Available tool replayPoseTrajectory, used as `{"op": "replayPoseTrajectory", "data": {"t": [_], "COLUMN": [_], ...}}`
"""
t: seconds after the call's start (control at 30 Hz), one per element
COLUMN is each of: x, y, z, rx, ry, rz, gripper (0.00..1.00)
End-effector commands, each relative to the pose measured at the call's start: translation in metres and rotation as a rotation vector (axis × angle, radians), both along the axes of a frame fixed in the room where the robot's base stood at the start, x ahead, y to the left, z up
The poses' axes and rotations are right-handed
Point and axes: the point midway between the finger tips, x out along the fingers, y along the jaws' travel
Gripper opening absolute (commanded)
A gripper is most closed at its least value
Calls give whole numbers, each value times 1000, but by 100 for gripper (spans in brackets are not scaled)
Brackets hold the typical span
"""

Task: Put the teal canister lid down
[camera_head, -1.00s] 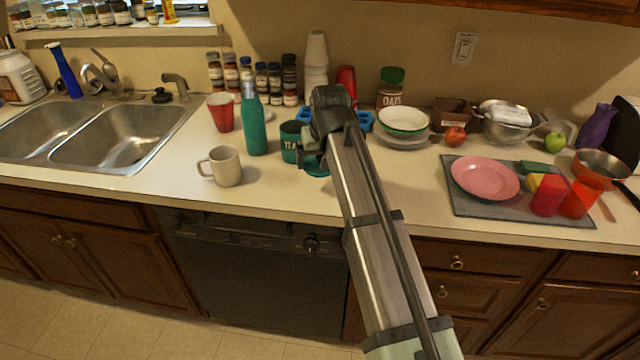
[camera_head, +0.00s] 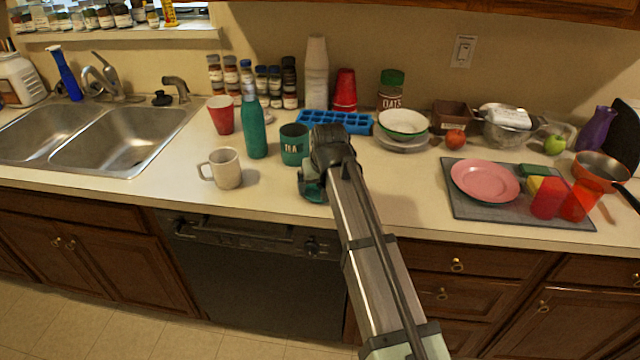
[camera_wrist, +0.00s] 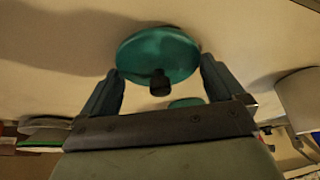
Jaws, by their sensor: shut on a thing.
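The teal canister lid (camera_head: 313,191) is a round disc low over the counter near its front edge, partly hidden by my gripper (camera_head: 312,182). I cannot tell whether the lid touches the counter. The teal canister marked TEA (camera_head: 294,146) stands upright behind and to the left of the lid, apart from it.
A white mug (camera_head: 225,169) and a teal bottle (camera_head: 254,128) stand to the left. A blue ice tray (camera_head: 345,121) lies behind. A grey mat (camera_head: 475,206) with a pink plate (camera_head: 484,180) is at right. Counter between gripper and mat is clear.

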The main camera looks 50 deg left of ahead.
Motion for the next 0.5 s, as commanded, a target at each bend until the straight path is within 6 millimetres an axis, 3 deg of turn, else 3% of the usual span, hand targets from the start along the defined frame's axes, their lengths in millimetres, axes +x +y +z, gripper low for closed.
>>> {"op": "replayPoseTrajectory", "data": {"t": [0.07, 0.1, 0.5], "x": [0, 0, -1], "y": [0, 0, -2], "z": [-2, -2, 5], "rx": [0, 0, 1], "ry": [0, 0, 0], "rz": [0, 0, 0], "gripper": [66, 98, 100]}}
